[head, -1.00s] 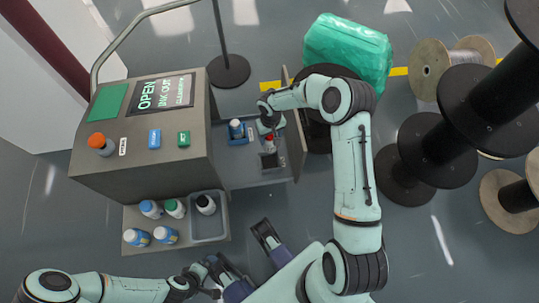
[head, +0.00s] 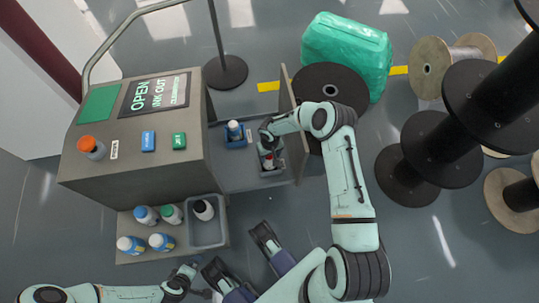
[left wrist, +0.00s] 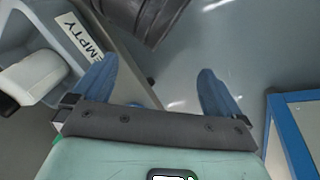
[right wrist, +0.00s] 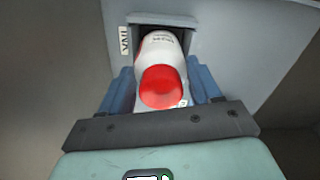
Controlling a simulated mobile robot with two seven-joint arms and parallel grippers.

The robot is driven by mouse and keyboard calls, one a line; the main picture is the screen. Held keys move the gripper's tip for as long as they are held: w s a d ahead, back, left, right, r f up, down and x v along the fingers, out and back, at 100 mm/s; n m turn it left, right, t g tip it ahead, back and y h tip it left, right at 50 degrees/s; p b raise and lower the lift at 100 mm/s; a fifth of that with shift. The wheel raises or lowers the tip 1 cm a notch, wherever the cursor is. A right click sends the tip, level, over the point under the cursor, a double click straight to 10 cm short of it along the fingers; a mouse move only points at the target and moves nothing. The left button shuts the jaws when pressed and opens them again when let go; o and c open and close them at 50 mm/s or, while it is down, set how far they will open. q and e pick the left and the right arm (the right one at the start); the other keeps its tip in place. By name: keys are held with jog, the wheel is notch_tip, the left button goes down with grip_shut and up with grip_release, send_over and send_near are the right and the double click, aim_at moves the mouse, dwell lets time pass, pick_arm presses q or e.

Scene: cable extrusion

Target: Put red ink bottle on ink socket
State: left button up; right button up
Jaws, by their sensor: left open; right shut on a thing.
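The red ink bottle is white with a red cap and sits between the fingers of my right gripper (head: 268,147) in the head view. In the right wrist view the bottle (right wrist: 160,68) is held by the shut right gripper (right wrist: 162,92), its cap toward the camera. Its far end is at the dark square opening of the ink socket (right wrist: 190,38); whether it is fully seated is hidden. In the head view the socket (head: 272,172) is partly covered by the gripper. My left gripper (left wrist: 155,92) is open and empty near the bottle tray.
Several bottles stand on the shelf (head: 190,248) at the machine's front; a black-capped one (head: 203,210) lies in a grey bin (head: 208,236). An open door panel (head: 297,135) and a black spool (head: 335,82) flank my right arm.

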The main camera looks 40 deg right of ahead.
jog(key=shift+f, duration=0.1)
jog(key=o, duration=1.6)
